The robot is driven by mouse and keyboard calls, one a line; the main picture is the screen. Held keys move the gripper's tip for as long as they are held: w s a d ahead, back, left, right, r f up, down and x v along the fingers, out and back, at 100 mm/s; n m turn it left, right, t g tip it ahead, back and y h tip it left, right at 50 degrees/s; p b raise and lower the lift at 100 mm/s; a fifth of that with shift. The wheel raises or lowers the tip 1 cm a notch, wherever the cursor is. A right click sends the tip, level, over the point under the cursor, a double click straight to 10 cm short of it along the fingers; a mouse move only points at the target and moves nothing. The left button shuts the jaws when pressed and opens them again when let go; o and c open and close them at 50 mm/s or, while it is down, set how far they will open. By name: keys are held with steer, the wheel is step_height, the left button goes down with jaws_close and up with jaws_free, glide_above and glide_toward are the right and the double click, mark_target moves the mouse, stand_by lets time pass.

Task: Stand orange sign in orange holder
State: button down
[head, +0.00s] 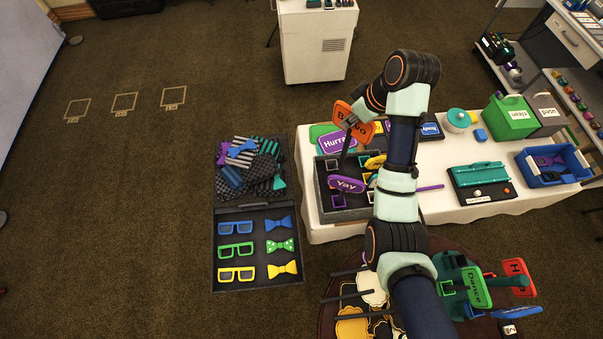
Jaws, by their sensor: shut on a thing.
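An orange sign (364,130) with white or dark lettering, partly covered so it reads roughly "B...vo", is held at my gripper (350,119). My gripper is shut on it, above the back left of the white table. The sign is tilted, and its lower end is hard to make out. Below it, a dark crate (347,215) holds small square holders of different colours. One at the crate's back left (333,166) looks orange or reddish and appears empty. A dark stick passes close to it. My arm hides part of the crate's right side.
A purple "Hurra" sign (338,143) is close beneath the orange one. A purple "Yay" sign (347,183) stands at the crate. A yellow sign (376,162) is beside my arm. An open case of props (215,220) lies left on free floor.

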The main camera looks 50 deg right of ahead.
steer(key=shift+s+a+r+n, duration=0.1)
steer(key=shift+a+r+n, duration=0.05)
steer(key=shift+a+n, duration=0.15)
step_height(320, 180, down, 20)
steer(key=b, duration=0.7)
steer(key=shift+b, duration=0.4)
steer(key=shift+f, duration=0.45)
steer(key=c, duration=1.2)
jaws_free()
